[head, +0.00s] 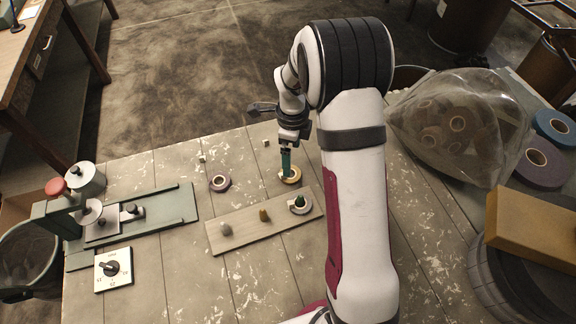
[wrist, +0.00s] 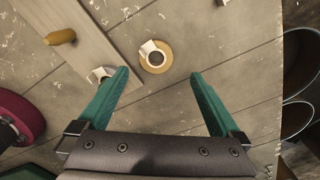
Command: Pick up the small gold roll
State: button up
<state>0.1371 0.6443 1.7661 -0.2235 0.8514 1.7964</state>
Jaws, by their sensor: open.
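The small gold roll (head: 294,179) lies flat on the table behind the right end of the peg board. In the wrist view the gold roll (wrist: 166,66) has a white patch and a dark centre. My gripper (head: 286,174) points down at it, its green fingers covering part of the roll's left side in the head view. In the wrist view my gripper (wrist: 158,76) is open and empty, with the roll centred between the lines of the fingers and slightly beyond the tips. The gap in height between tips and roll is hard to tell.
A winding device (head: 160,209) stands further left. A bag of rolls (head: 455,125) is right.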

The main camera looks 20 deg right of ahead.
jog(key=f, duration=0.6)
jog(key=shift+s+a+f, duration=0.25)
jog(key=shift+a+f, duration=0.05)
jog(key=c, duration=1.3)
